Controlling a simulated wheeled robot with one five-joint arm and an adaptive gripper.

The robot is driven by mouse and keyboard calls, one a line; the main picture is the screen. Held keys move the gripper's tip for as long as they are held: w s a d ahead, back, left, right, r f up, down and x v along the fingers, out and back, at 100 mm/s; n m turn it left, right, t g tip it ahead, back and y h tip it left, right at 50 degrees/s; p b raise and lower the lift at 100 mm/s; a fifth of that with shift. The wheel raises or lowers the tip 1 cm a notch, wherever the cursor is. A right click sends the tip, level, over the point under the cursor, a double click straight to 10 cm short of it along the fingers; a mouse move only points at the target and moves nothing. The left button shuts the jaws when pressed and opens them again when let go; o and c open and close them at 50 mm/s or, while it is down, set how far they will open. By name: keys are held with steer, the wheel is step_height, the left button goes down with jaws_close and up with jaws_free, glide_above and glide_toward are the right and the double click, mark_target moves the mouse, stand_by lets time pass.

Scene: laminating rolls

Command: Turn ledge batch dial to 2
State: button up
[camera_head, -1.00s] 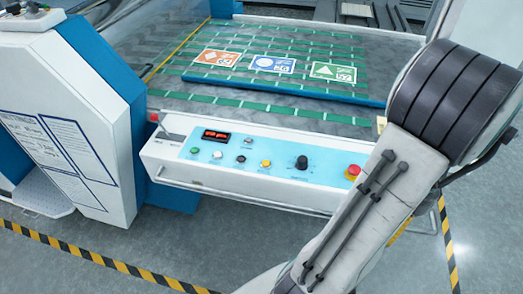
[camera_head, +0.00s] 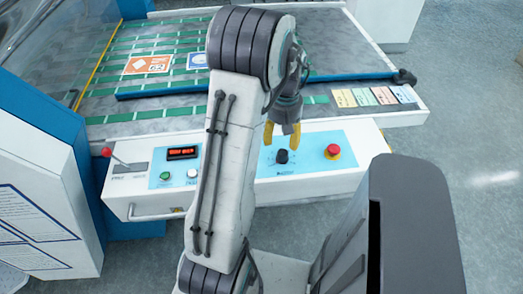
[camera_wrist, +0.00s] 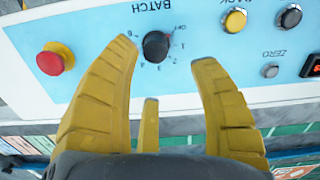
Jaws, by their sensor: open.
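The black batch dial (camera_head: 282,156) sits on the blue face of the white control panel (camera_head: 349,165). In the wrist view the dial (camera_wrist: 156,45) appears upside down under the word BATCH, ringed by OFF and numbers. I cannot clearly tell which mark its pointer faces. My gripper (camera_head: 281,137) has yellow fingers and is open above the dial in the head view. In the wrist view my gripper (camera_wrist: 166,52) has its two long fingertips on either side of the dial, with visible gaps. Contact with the dial does not show. My arm hides part of the panel in the head view.
A red stop button (camera_head: 332,151) stands right of the dial. A yellow button (camera_wrist: 235,20) and a silver zero button (camera_wrist: 270,70) also show in the wrist view. A red-lit display (camera_head: 182,152) sits to the left. Coloured cards (camera_head: 385,96) lie on the ledge behind.

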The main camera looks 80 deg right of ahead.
mark_target(283, 152)
steer(key=shift+s+n, duration=0.35)
steer(key=shift+n, duration=0.25)
steer(key=shift+d+n, duration=0.1)
steer(key=shift+n, duration=0.5)
steer(key=shift+f, duration=3.7)
steer(key=shift+c, duration=0.2)
jaws_close()
